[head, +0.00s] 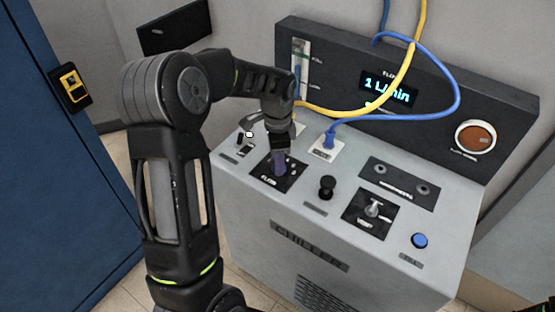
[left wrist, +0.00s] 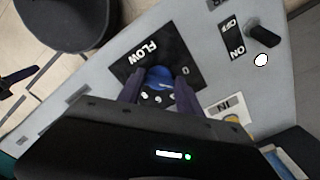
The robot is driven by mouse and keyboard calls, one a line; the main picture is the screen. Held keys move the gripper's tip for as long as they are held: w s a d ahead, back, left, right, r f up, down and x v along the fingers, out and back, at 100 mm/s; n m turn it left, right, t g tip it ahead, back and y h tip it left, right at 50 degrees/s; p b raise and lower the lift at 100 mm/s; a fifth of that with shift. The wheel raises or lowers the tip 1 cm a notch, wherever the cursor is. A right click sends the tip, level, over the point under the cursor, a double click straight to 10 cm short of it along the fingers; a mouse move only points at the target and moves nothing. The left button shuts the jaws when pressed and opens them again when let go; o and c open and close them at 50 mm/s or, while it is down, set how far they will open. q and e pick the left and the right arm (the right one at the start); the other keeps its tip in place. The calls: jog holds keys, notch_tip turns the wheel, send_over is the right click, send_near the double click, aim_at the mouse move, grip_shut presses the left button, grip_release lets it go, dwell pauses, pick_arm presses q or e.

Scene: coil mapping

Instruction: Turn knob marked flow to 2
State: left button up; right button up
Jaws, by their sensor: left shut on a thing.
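The flow knob (left wrist: 158,74) is blue and sits on a black panel marked FLOW (left wrist: 142,60) on the chiller's top. My left gripper (head: 279,165) comes down on it from above. In the left wrist view, the two fingers of my left gripper (left wrist: 158,92) stand on either side of the knob and are shut on it. In the head view, the fingers hide most of the knob. The display (head: 388,89) on the back panel reads 1 L/min. My right gripper is not in view.
Blue and yellow hoses loop in front of the back panel, and the blue one ends at a port (head: 329,140) right of my gripper. An ON/OFF switch (left wrist: 264,34) is close by. A black knob (head: 326,186), a valve lever (head: 373,208) and a blue button (head: 419,240) are to the right.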

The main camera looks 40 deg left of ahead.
pick_arm(q)
jog(key=shift+m, duration=0.6)
jog(key=o, duration=1.4)
notch_tip(320, 180, up, 8)
jog(key=shift+f+b, duration=0.1)
jog(key=shift+b, duration=0.3)
